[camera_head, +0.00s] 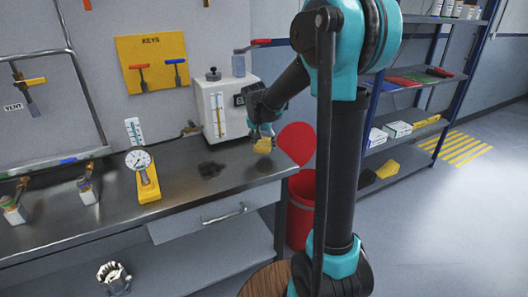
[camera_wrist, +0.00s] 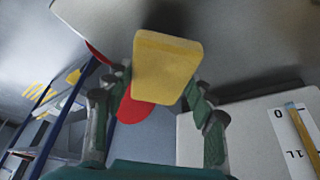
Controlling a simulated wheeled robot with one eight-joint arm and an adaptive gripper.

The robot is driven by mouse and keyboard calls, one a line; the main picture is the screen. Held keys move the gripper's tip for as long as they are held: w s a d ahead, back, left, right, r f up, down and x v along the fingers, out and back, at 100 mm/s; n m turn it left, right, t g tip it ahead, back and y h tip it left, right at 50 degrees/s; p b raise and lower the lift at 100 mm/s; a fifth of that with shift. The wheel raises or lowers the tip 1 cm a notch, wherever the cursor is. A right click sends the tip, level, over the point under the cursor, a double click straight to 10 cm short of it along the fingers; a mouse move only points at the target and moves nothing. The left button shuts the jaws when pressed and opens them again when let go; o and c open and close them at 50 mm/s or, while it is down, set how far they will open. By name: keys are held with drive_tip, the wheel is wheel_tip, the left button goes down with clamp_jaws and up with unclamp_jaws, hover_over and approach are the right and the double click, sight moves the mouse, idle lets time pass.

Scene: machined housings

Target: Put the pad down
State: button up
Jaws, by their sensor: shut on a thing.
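The pad is a yellow sponge-like block (camera_head: 263,146). My gripper (camera_head: 262,134) is shut on it near the right end of the metal workbench (camera_head: 185,182). The pad appears to be held a little above the bench top, though the gap is hard to judge. In the wrist view the pad (camera_wrist: 166,68) sits between the two green-padded fingers, with its far end sticking out past them.
A dark smudge (camera_head: 211,169) lies on the bench left of the pad. A white tank unit (camera_head: 212,110) stands behind. A gauge on a yellow stand (camera_head: 148,190) is further left. A red bin (camera_head: 301,215) with a raised red lid (camera_head: 296,143) stands beyond the bench's right end.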

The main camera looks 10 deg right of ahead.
sight(264, 157)
drive_tip(key=shift+f, duration=2)
drive_tip(key=shift+f, duration=0.15)
drive_tip(key=o, duration=1.1)
drive_tip(key=v, duration=1.2)
drive_tip(key=s+d+f+n, duration=0.1)
drive_tip(key=s+d+f, duration=0.1)
drive_tip(key=s+f, duration=0.3)
drive_tip(key=s+d+f+n+y, duration=0.1)
drive_tip(key=s+f, duration=0.4)
drive_tip(key=s, duration=0.7)
drive_tip(key=s+d+f+n+y, duration=0.1)
drive_tip(key=s+d+f+n, duration=0.2)
drive_tip(key=s+f, duration=0.3)
drive_tip(key=shift+s+d, duration=0.2)
drive_tip(key=shift+s, duration=1.25)
